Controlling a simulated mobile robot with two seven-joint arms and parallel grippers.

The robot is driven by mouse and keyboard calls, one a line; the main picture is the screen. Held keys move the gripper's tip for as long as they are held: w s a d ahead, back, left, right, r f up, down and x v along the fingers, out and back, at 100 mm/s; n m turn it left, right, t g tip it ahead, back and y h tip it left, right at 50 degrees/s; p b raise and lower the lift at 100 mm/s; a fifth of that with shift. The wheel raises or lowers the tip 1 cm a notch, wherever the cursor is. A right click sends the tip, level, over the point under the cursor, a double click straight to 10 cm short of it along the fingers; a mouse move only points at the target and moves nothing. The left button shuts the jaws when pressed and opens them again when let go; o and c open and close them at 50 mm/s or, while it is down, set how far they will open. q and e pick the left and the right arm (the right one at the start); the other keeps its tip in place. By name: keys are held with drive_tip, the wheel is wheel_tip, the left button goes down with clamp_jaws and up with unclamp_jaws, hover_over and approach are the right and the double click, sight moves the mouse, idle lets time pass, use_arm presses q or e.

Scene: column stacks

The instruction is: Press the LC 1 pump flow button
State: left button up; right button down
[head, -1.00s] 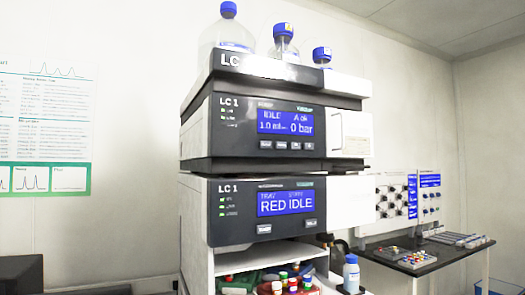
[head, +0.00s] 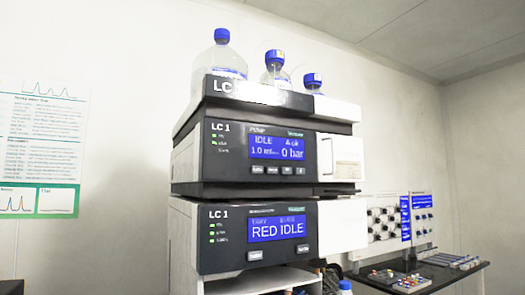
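The LC 1 pump module (head: 225,164) is the dark upper unit of the stack in the head view. Neither of my grippers is in view.
Bottles with blue caps (head: 222,60) stand on the stack's top tray (head: 240,86). A white panel (head: 340,157) with a handle is right of the pump's front. A dark side table (head: 440,275) with small parts stands at the right. A wall chart (head: 40,140) hangs at left.

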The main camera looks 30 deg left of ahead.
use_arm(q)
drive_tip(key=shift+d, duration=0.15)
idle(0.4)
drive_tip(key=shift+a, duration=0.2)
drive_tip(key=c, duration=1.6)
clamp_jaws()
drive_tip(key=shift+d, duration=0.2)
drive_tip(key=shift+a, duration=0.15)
